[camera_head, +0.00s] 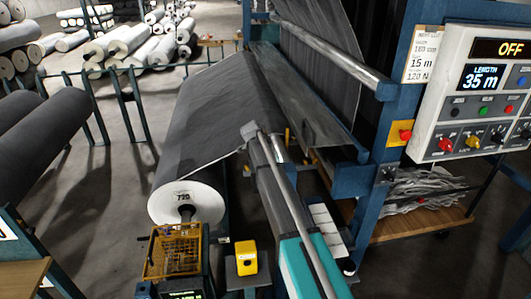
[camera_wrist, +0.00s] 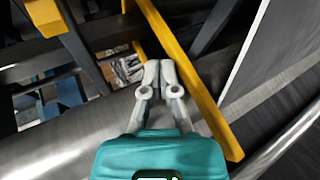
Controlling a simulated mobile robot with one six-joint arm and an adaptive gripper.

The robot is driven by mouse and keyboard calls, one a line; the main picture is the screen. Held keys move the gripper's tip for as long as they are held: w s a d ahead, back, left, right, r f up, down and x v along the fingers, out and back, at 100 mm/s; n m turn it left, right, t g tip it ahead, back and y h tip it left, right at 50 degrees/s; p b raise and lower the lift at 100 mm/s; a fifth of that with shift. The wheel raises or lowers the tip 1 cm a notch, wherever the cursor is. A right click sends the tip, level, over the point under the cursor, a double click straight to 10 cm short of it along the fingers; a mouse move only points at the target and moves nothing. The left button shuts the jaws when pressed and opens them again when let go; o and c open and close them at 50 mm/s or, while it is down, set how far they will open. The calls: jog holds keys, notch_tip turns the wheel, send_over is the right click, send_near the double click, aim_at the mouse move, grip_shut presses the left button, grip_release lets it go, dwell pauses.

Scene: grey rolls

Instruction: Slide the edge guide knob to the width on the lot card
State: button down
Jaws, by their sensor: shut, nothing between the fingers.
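My gripper (camera_wrist: 159,66) shows in the wrist view, its two grey fingers shut together with nothing between them. Its tips are close to a long yellow bar (camera_wrist: 190,82) that slants down to the right. A shiny metal roller (camera_wrist: 45,98) runs behind and below the fingers. The lot card (camera_head: 424,52) hangs left of the control panel in the head view. I cannot make out the edge guide knob for certain in either view.
The panel (camera_head: 480,85) reads OFF and LENGTH 35 m. A big grey roll (camera_head: 205,120) marked 720 lies left of the machine's blue frame (camera_head: 385,130). A yellow box (camera_head: 245,257) and an orange basket (camera_head: 172,255) stand in front.

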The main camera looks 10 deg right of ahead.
jog(key=w, duration=0.5)
dwell(0.4)
jog(key=shift+s, duration=0.15)
jog(key=s+a+r+p, duration=0.3)
jog(key=s+r+p, duration=0.5)
jog(key=shift+s+a, duration=0.2)
jog(key=shift+a, duration=0.1)
dwell(0.7)
jog(key=shift+s+f, duration=0.1)
jog(key=shift+s, duration=0.05)
dwell(0.3)
